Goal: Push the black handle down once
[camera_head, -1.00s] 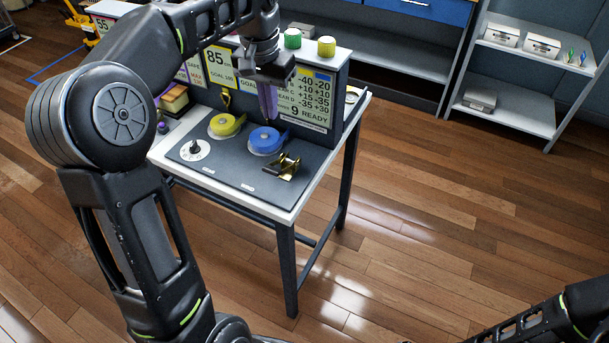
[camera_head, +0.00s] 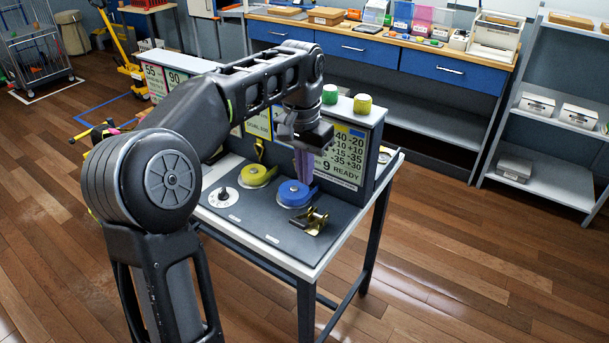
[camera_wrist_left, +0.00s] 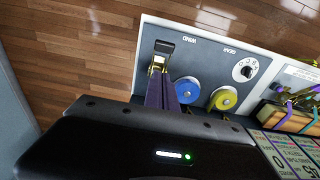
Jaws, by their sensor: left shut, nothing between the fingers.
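The black handle (camera_wrist_left: 163,48) sits on a small brass ratchet on the grey panel. The ratchet (camera_head: 313,221) stands near the panel's front right corner in the head view; its handle is small and dark there. My left gripper (camera_head: 304,178) points down over the panel, its purple fingers shut and empty. In the head view the fingers overlap the area by the blue strap reel (camera_head: 292,194), behind the ratchet. In the left wrist view the fingers (camera_wrist_left: 162,80) reach toward the ratchet; whether they touch it I cannot tell. My right gripper is out of view.
A yellow reel (camera_head: 257,175) and a white dial (camera_head: 223,197) are left of the blue reel. A score board (camera_head: 344,158) with green (camera_head: 330,94) and yellow (camera_head: 362,104) knobs on top stands behind. Wooden floor (camera_head: 450,260) is clear at the right.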

